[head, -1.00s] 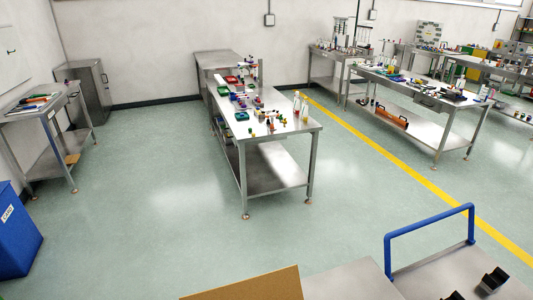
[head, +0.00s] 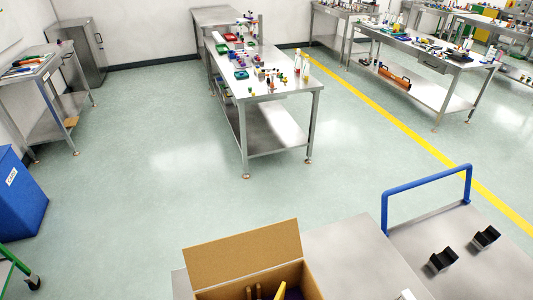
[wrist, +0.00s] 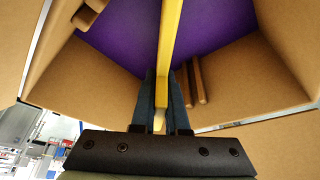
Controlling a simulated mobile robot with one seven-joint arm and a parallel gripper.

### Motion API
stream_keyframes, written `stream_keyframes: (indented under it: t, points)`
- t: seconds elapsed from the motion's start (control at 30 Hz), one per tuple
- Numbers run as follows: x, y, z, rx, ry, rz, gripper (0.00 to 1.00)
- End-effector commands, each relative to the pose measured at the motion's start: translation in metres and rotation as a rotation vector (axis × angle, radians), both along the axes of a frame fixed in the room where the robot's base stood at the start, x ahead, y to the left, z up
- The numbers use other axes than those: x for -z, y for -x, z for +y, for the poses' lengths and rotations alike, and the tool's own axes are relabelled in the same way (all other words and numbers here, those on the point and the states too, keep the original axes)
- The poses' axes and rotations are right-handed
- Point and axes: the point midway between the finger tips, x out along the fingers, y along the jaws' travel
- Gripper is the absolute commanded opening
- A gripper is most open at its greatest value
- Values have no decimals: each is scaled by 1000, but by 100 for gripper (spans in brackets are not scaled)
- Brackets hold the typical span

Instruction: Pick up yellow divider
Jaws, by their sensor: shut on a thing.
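The yellow divider (wrist: 170,38) shows in the wrist view as a long narrow strip running down the middle. My gripper (wrist: 163,76) is shut on it, with the dark fingers on either side of its lower end. The divider is in front of an open cardboard box (wrist: 95,85) with a purple inside face. I cannot tell whether the divider touches the box. In the head view the box (head: 243,255) stands at the bottom edge with one flap up.
Brown sticks (wrist: 197,82) are inside the box. A steel cart (head: 345,250) with a blue handle (head: 428,180) and black holders (head: 443,261) is beside it. A cluttered steel table (head: 262,95) stands farther off; the floor between is clear.

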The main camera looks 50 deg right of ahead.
Motion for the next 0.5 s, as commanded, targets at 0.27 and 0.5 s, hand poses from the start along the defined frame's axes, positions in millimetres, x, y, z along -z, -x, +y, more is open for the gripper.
stream_keyframes:
  t: [0.27,0.5]
  points:
    - [-81,-2,-1,4,3,-13,0]
    - [-139,1,0,-1,0,1,0]
